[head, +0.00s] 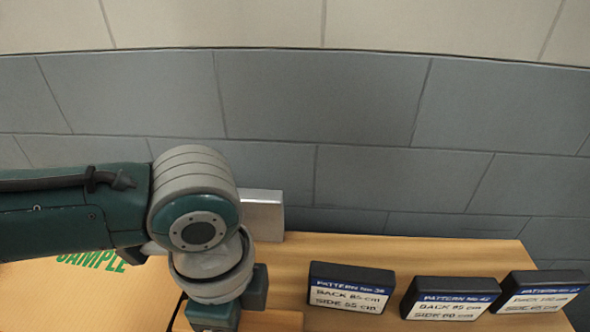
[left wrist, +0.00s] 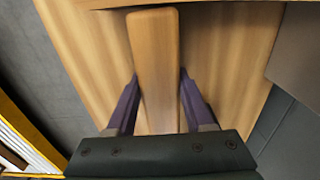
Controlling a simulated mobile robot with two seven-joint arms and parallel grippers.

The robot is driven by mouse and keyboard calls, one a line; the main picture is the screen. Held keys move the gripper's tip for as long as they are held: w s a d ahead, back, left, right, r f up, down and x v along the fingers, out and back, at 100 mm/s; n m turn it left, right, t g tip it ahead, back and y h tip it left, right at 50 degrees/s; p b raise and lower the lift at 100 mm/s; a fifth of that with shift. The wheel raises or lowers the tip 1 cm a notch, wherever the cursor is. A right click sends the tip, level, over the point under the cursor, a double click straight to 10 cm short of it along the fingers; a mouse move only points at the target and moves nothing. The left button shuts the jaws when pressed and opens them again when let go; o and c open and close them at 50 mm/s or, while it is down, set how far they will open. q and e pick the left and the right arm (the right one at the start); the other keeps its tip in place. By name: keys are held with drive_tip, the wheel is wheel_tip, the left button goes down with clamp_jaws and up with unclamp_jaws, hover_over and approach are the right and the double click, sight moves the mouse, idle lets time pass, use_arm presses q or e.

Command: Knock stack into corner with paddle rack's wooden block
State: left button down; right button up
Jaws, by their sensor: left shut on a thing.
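My left gripper (left wrist: 158,77) is shut on a long pale wooden block (left wrist: 154,40), with one purple finger on each side of it in the left wrist view. In the head view my left arm comes in from the left and its wrist points down over the wooden table (head: 410,248), hiding the fingers. A tan sheet with green SAMPLE lettering (head: 92,262) lies at the lower left, partly under my arm; whether it is the top of the stack I cannot tell. A pale metal upright plate (head: 263,214) stands behind my wrist. My right gripper is not in view.
Three black pattern labels, a left one (head: 350,287), a middle one (head: 450,298) and a right one (head: 543,291), stand along the table's right front. A grey block wall (head: 330,110) rises behind. A yellow edge with white layers (left wrist: 25,138) shows at lower left in the left wrist view.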

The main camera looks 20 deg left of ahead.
use_arm(q)
drive_tip(key=shift+s+a+f, duration=0.1)
drive_tip(key=shift+a, duration=0.25)
drive_tip(key=shift+d, duration=0.15)
drive_tip(key=shift+d, duration=0.55)
drive_tip(key=shift+w+d, duration=0.25)
wheel_tip(320, 180, up, 9)
drive_tip(key=p, duration=1)
drive_tip(key=shift+d+r, duration=0.1)
drive_tip(key=shift+r, duration=0.1)
drive_tip(key=shift+f, duration=0.1)
